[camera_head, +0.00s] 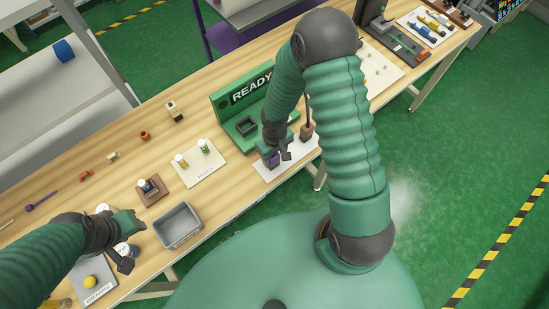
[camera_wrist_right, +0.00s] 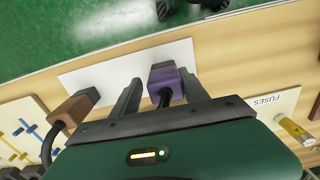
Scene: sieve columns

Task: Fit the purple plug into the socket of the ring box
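The purple plug (camera_head: 273,161) is at the white mat (camera_head: 263,171) in front of the green box with a READY sign (camera_head: 222,103). In the right wrist view, the purple plug (camera_wrist_right: 165,79) has a grey end and a dark cable. My right gripper (camera_head: 279,158) is at the plug; in its wrist view (camera_wrist_right: 158,78) the fingers are apart, with the plug between them, closer to the right finger. I cannot tell whether they touch it. A dark square socket (camera_head: 246,126) shows on the green box's base. My left gripper (camera_head: 132,246) is open over the table's left part.
A brown plug (camera_wrist_right: 75,109) with a cable stands beside the purple one; it also shows in the head view (camera_head: 306,132). A FUSES board (camera_head: 199,166), a grey bin (camera_head: 178,226) and a brown block (camera_head: 151,190) lie to the left. My right arm hides part of the table.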

